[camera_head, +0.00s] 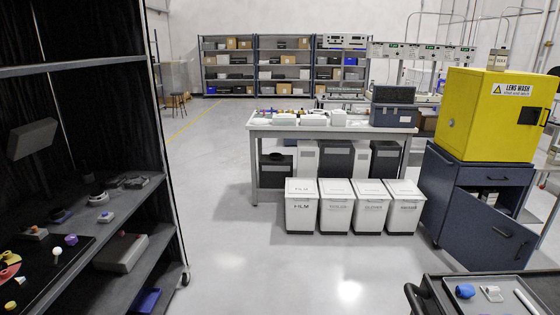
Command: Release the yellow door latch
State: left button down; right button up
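A yellow cabinet labelled "LENS WASH" (475,113) stands on a dark blue cabinet at the right. Its door faces right of centre and looks shut. A small dark latch-like part (529,115) sits on the door near its right edge, below the warning label. It is too small to tell whether it is fastened. Neither of my grippers is in view.
The dark blue cabinet (440,190) has a drawer and a partly open lower compartment. A dark cart (450,308) with small parts is at lower right. White lidded bins (302,212) stand before a workbench (345,131). Dark shelving (110,68) fills the left. The middle floor is clear.

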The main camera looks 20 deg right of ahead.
aim_at(537, 111)
jog(key=i+z, duration=0.4)
jog(key=i, duration=0.35)
jog(key=i+j+z, duration=0.1)
jog(key=i+z, duration=0.25)
jog(key=i, duration=0.35)
jog(key=i+l+z, duration=0.1)
jog(key=i+z, duration=0.6)
jog(key=z, duration=0.2)
jog(key=i+j+z, duration=0.1)
jog(key=i+z, duration=0.9)
jog(key=j, duration=0.3)
jog(key=i+j, duration=0.1)
jog(key=j, duration=0.2)
jog(key=i+j+z, duration=0.15)
jog(key=i+j, duration=0.2)
jog(key=i+j+z, duration=0.15)
jog(key=i+j, duration=0.2)
jog(key=j, duration=0.25)
jog(key=i+z, duration=0.35)
jog(key=i, duration=1.05)
jog(key=i+l, duration=0.25)
jog(key=i+l+z, duration=0.15)
jog(key=i, duration=0.3)
jog(key=i+l, duration=0.25)
jog(key=i, duration=0.15)
